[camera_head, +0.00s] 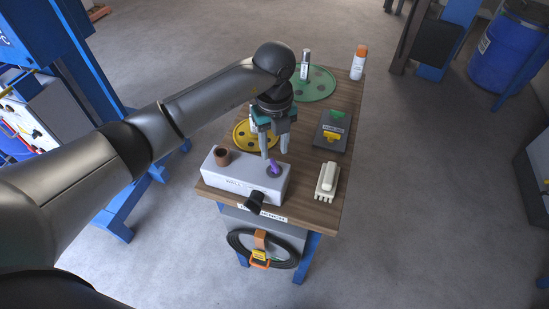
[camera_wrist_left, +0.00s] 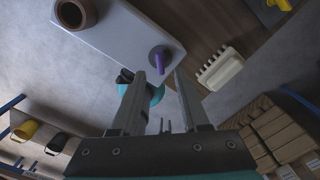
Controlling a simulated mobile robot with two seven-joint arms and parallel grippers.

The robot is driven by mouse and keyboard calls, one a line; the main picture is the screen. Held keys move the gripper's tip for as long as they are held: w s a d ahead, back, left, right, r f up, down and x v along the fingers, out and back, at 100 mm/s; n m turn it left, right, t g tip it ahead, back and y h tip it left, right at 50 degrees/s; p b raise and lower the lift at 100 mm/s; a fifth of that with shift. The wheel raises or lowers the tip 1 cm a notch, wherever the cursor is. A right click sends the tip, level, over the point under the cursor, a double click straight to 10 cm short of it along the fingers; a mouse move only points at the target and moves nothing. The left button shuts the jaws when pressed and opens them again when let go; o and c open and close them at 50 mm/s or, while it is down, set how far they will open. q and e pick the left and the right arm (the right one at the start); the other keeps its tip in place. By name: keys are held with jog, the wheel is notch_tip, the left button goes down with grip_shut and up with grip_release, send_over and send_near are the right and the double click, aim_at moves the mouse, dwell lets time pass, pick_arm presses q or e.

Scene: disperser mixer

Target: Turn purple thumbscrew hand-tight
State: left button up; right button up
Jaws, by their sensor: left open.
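The purple thumbscrew (camera_head: 273,166) stands on a dark round base on top of a white box (camera_head: 232,180) at the near end of the wooden bench. In the left wrist view the thumbscrew (camera_wrist_left: 158,63) shows just beyond the gap between my fingertips. My left gripper (camera_head: 275,153) points down above the thumbscrew, with its fingers apart and nothing held. The fingers appear clear of the thumbscrew; the exact height gap is hard to tell. My right gripper is in neither view.
A brown cup (camera_head: 222,157) stands on the box, and a black knob (camera_head: 254,202) sticks out of its front. A white brush (camera_head: 327,181) lies to the right. Behind are a yellow disc (camera_head: 243,137), a dark tray (camera_head: 331,143), a green disc (camera_head: 318,88) and an orange-capped bottle (camera_head: 358,64).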

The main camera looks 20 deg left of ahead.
aim_at(275, 163)
pick_arm(q)
jog(key=shift+f, duration=2.4)
grip_shut()
